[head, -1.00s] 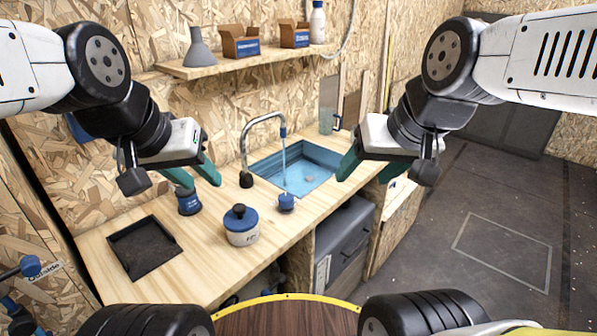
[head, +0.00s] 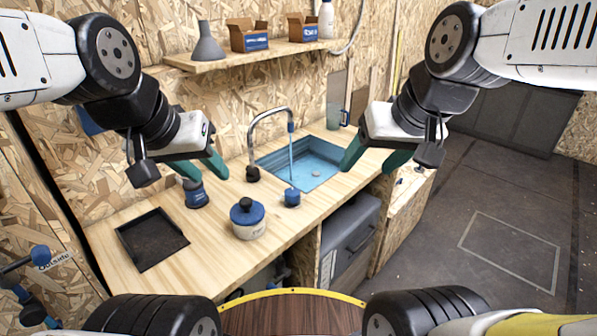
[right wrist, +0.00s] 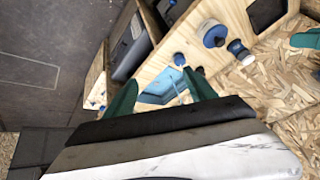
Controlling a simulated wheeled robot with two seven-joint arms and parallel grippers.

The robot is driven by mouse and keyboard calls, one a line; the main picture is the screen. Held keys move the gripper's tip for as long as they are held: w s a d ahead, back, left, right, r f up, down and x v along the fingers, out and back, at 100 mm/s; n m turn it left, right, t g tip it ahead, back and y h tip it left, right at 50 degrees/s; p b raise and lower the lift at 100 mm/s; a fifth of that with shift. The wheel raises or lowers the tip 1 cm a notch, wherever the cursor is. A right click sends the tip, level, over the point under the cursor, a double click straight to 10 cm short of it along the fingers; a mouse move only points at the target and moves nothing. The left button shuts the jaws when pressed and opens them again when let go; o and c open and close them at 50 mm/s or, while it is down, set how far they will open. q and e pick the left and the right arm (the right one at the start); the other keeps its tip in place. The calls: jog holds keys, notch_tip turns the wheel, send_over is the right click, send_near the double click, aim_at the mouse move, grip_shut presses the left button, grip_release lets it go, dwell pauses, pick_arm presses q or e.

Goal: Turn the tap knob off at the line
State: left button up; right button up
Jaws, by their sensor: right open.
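The tap (head: 268,115) is a curved metal spout with a blue tip, and a thin stream of water runs from it into the blue sink (head: 325,152). A small blue knob (head: 292,197) stands on the wooden counter in front of the sink; it also shows in the right wrist view (right wrist: 179,59). Any line on it is too small to make out. My right gripper (head: 364,173) is open and empty, above and right of the knob; its green fingers (right wrist: 162,77) are spread. My left gripper (head: 207,177) has its fingers apart and empty, left of the tap.
A white jar with a blue lid (head: 248,219), a blue-topped container (head: 195,195) and a black tray (head: 150,240) stand on the counter (head: 200,245). A clear jug (head: 334,117) stands behind the sink. A shelf (head: 220,60) holds boxes and a funnel.

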jog(key=w+a+n+g, duration=0.2)
jog(key=w, duration=0.5)
jog(key=n+g+h, duration=0.2)
jog(key=n+g, duration=0.2)
jog(key=n, duration=0.1)
send_near(292, 191)
jog(key=shift+s+f, duration=0.2)
jog(key=shift+w+a+f+h, duration=0.1)
jog(key=shift+a+f+h, duration=0.15)
jog(key=shift+f, duration=0.3)
notch_tip(292, 191, down, 7)
jog(key=shift+f, duration=0.15)
jog(key=c, duration=1.4)
